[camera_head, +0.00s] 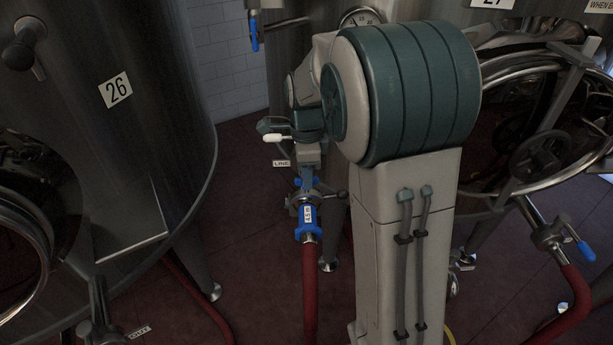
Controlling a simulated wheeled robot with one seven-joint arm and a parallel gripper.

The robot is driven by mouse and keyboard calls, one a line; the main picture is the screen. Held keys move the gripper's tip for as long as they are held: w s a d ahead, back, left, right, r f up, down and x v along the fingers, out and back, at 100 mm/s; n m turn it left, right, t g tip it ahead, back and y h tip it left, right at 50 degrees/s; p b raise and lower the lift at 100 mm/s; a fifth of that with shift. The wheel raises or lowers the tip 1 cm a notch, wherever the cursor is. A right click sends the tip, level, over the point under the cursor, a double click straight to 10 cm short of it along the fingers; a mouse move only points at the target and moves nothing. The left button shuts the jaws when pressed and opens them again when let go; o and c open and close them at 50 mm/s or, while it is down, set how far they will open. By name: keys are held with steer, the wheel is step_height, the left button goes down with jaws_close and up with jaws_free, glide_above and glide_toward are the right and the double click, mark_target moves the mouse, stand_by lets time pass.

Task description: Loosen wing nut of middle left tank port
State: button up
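A blue hose coupling (307,218) with a metal clamp (302,198) around its upper end sits on a red hose (309,280) in the centre. A small dark knob, possibly the wing nut (342,194), sticks out to the right of the clamp. A "LINE" label (281,163) is just up and left of it. My gripper (308,160) is above the clamp and points down towards it. Its fingers are small and dark, so I cannot tell whether they touch the clamp or are open. My own arm hides what lies behind and to the right.
Tank 26 (150,150) stands at the left, with a fitting (100,320) by an "OUT" label (139,332) low down. At the right, another tank has a round hatch (540,150) and a blue-handled valve (584,250) on a red hose. Dark red floor (255,260) shows between.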

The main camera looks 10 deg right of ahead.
steer(key=shift+f, duration=0.4)
jaws_close()
